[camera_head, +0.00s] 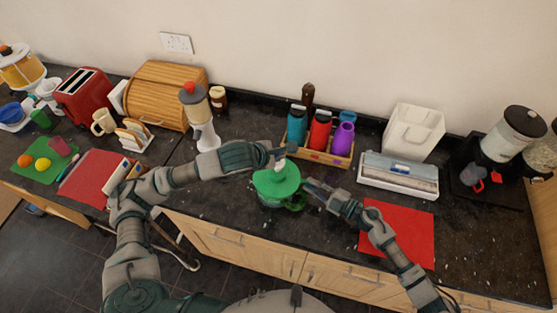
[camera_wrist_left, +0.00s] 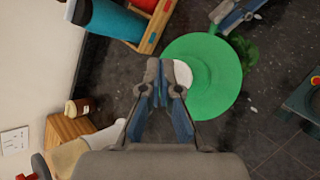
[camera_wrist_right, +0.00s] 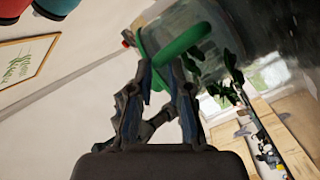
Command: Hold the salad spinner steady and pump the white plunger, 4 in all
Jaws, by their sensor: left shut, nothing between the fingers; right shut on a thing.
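The salad spinner has a green lid (camera_head: 277,182) and stands on the dark counter in front of the bottle crate. Its white plunger (camera_head: 280,163) sticks up from the lid; in the left wrist view the plunger (camera_wrist_left: 183,73) is partly covered by my fingers. My left gripper (camera_head: 281,152) is shut and empty, right at the plunger's top; whether it touches I cannot tell. My right gripper (camera_head: 306,184) is shut on the green handle (camera_wrist_right: 182,45) at the spinner's right side. The spinner's bowl is mostly hidden under the lid in the head view.
A wooden crate (camera_head: 318,155) with several bottles stands close behind the spinner. A grey-white dispenser (camera_head: 204,125) is behind my left arm. A wrap box (camera_head: 398,178) and a red mat (camera_head: 405,232) lie to the right. The counter's front edge is near the spinner.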

